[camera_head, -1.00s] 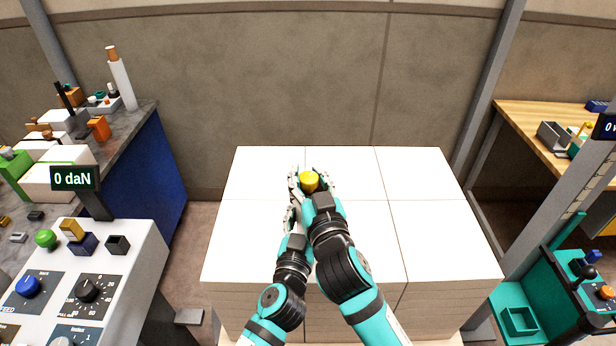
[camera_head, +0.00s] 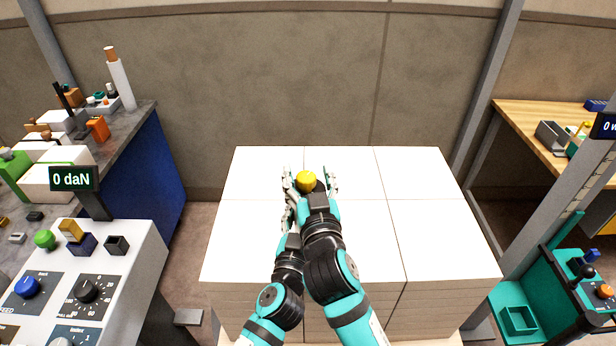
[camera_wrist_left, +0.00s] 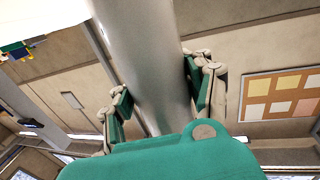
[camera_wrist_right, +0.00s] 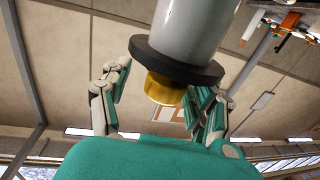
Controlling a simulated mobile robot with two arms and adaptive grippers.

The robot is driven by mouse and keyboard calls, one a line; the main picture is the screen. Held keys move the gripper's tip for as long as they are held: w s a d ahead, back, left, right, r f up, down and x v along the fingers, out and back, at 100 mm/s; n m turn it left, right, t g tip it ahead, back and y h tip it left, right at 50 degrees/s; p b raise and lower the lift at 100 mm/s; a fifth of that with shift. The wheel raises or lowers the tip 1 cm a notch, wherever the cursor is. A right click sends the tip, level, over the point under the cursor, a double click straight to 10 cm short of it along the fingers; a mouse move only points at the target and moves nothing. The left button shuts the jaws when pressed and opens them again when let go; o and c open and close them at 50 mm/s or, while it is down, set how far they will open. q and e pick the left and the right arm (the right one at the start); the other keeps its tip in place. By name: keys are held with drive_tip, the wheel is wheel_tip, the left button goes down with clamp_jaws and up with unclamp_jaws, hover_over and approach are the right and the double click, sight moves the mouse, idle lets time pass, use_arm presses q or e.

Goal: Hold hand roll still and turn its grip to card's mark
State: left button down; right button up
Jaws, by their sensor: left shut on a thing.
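The hand roll is a grey metal cylinder in the left wrist view (camera_wrist_left: 152,60). The right wrist view shows its black collar and yellow grip (camera_wrist_right: 165,88) at one end. In the head view the yellow grip (camera_head: 306,181) is above the white stacks. My left gripper (camera_wrist_left: 158,88) is shut on the grey body; in the head view it is mostly hidden by my right arm. My right gripper (camera_head: 310,182) is open, its fingers on both sides of the yellow grip with gaps between. I cannot make out the card or its mark.
White ream stacks (camera_head: 420,240) lie beneath my arms. A control desk with knobs (camera_head: 60,290) and a "0 daN" display (camera_head: 74,178) stands at left. A wooden bench (camera_head: 540,125) and a teal cart (camera_head: 540,290) are at right.

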drive_tip(key=shift+s+a, duration=0.1)
drive_tip(key=shift+s+f, duration=0.1)
drive_tip(key=shift+s, duration=0.25)
drive_tip(key=s+d, duration=0.1)
drive_tip(key=s, duration=1)
drive_tip(key=shift+d, duration=0.4)
